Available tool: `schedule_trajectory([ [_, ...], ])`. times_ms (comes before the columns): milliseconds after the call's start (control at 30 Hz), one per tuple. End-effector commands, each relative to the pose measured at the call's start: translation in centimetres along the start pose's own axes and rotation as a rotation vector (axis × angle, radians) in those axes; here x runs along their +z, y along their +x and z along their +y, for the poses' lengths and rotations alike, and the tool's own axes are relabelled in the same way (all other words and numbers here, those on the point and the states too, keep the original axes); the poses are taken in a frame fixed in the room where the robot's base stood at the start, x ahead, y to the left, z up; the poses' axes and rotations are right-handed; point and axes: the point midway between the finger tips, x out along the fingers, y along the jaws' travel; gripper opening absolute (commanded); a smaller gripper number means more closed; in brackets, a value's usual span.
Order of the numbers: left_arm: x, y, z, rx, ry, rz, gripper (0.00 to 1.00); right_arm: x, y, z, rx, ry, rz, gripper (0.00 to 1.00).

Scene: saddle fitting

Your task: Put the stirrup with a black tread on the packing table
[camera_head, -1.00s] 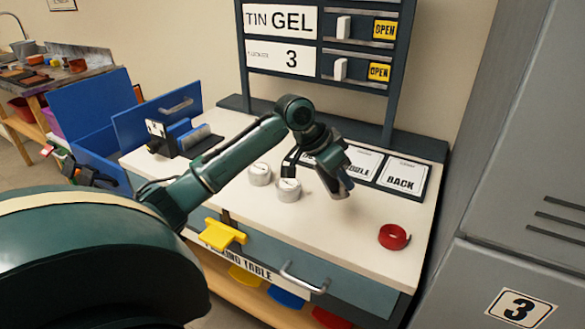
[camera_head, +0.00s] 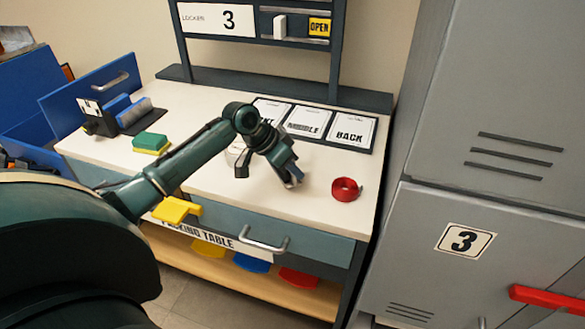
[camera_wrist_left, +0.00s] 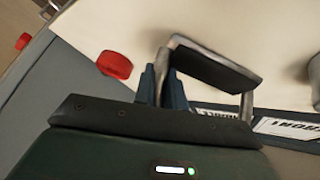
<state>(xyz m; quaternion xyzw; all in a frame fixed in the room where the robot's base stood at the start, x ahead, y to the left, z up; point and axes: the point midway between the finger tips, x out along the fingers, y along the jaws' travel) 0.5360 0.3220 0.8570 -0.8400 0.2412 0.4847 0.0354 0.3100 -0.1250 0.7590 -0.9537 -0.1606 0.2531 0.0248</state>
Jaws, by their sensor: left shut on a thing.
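My left gripper (camera_head: 278,160) is shut on the stirrup (camera_head: 293,178), a grey metal frame, small and partly hidden by the gripper in the head view. In the left wrist view my gripper's fingers (camera_wrist_left: 163,88) are closed on one side of the stirrup. Its black tread (camera_wrist_left: 215,72) spans between the metal sides. The stirrup is over the white top of the packing table (camera_head: 255,215), left of a red tape roll (camera_head: 345,190). I cannot tell whether it touches the top. My right gripper is not in view.
Label cards (camera_head: 307,121) lie along the back of the table. A green and yellow sponge (camera_head: 151,143) and a black and blue holder (camera_head: 118,114) stand left.

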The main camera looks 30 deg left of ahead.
Motion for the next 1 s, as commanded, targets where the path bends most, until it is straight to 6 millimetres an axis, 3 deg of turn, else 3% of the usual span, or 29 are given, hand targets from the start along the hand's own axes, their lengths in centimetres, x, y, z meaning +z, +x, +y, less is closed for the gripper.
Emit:
schedule_trajectory([
  [233, 0.0, 0.1, 0.0, -0.001, 0.0, 0.003, 0.0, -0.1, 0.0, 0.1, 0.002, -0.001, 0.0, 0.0],
  [267, 0.0, 0.1, 0.0, 0.0, 0.0, 0.001, 0.15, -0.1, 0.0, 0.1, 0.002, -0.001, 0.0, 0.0],
  [500, 0.0, 0.1, 0.0, 0.0, 0.0, 0.001, 0.34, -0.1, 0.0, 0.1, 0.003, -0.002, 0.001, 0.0],
  [800, -0.1, -0.1, 0.0, -0.001, 0.0, 0.001, 0.34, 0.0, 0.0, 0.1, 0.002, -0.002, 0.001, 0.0],
  [1000, -0.1, -3.1, -0.1, -0.003, 0.001, 0.001, 0.34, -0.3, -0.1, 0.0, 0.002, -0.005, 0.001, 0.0],
])
